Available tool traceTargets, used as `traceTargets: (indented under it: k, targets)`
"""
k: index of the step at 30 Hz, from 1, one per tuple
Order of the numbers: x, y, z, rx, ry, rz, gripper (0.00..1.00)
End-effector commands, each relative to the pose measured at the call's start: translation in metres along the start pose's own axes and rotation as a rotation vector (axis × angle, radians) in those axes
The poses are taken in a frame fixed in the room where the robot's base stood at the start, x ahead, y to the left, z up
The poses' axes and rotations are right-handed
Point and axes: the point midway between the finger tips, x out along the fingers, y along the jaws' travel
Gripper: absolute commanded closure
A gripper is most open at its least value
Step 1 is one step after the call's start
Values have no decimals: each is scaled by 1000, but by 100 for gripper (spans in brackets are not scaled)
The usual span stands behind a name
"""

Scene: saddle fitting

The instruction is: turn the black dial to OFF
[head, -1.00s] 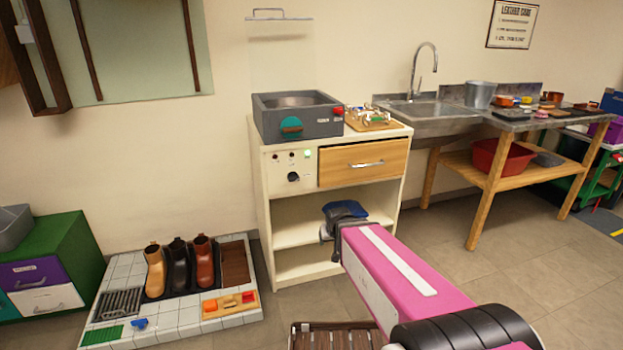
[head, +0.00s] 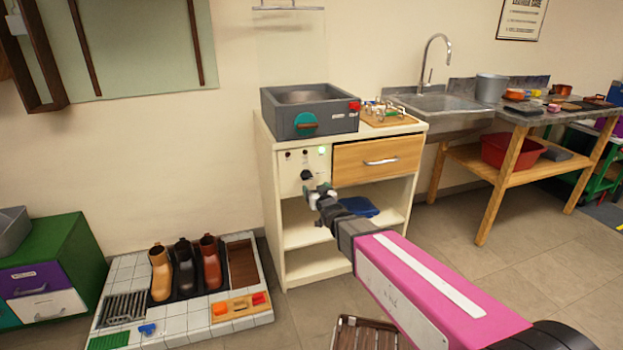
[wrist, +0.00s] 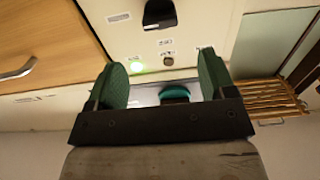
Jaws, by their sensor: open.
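The black dial (head: 306,175) is on the cream front panel of the cabinet, left of the wooden drawer. It also shows in the wrist view (wrist: 160,14) at the top edge, with a small label beside it that is too small to read. My gripper (head: 319,192) is just below and right of the dial in the head view, in front of the panel. In the wrist view its two green fingers (wrist: 162,76) stand apart with nothing between them. The dial lies beyond the fingertips, apart from them. The dial's pointer direction is not clear.
A lit green lamp (head: 322,150) and small dark knobs are above the dial. A grey unit with a teal knob (head: 305,124) stands on the cabinet top. The wooden drawer (head: 376,157) is shut. A blue item (head: 358,207) lies on the open shelf below.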

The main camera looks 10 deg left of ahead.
Motion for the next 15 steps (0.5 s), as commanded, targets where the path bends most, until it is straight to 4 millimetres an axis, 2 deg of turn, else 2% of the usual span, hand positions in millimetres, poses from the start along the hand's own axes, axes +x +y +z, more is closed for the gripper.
traceTargets:
  k: [15]
  targets:
    - [86,0,1,0,-1,1,23]
